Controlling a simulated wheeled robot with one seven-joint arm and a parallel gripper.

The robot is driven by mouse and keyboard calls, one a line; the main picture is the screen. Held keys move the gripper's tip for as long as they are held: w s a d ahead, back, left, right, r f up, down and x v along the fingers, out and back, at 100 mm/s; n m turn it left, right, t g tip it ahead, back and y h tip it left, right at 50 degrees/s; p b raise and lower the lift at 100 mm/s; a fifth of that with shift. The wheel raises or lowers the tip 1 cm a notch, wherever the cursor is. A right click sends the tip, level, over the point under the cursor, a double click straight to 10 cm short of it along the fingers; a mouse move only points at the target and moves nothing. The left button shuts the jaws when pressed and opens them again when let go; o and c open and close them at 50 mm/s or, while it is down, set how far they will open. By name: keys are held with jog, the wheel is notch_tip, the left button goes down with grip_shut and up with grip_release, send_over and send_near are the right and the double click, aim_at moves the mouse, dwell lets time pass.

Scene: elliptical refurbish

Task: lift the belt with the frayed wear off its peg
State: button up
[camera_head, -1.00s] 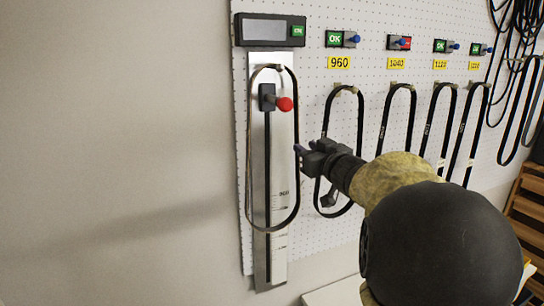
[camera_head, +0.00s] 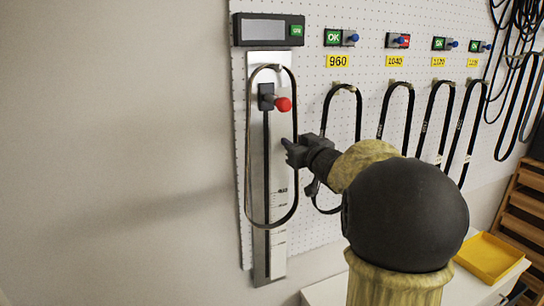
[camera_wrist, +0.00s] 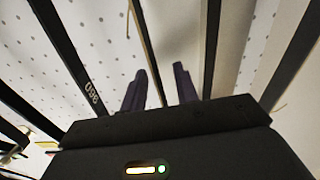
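Several black belts hang from pegs on the white pegboard in the head view: 960 (camera_head: 359,120), 1040 (camera_head: 381,118) and others to the right. Another belt (camera_head: 247,165) hangs around the metal gauge (camera_head: 279,235) at the left, over its upper peg. I cannot make out frayed wear on any belt. My gripper (camera_head: 287,150) is at the right strand of the gauge belt, about mid-height. In the wrist view its two fingers (camera_wrist: 161,88) are apart. A thin strand (camera_wrist: 150,50) runs between them in the picture; contact cannot be told.
A red knob (camera_head: 283,104) sticks out from the gauge slider. A display box (camera_head: 268,30) is above it. Boxes with blue knobs sit over the labelled belts; the 1040 box (camera_head: 398,41) shows red. A yellow tray (camera_head: 490,257) stands on a white surface at lower right.

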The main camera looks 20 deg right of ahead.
grip_shut()
jog(key=shift+r, duration=0.15)
jog(key=shift+s+d+r+b, duration=0.1)
jog(key=shift+s+r+b, duration=0.1)
jog(key=shift+b, duration=0.2)
notch_tip(320, 180, up, 6)
jog(key=shift+r+p, duration=0.25)
jog(key=shift+p, duration=0.3)
jog(key=s+b, duration=0.3)
jog(key=s, duration=1.6)
jog(key=shift+s+d, duration=0.25)
jog(key=shift+s, duration=0.05)
jog(key=shift+f, duration=0.1)
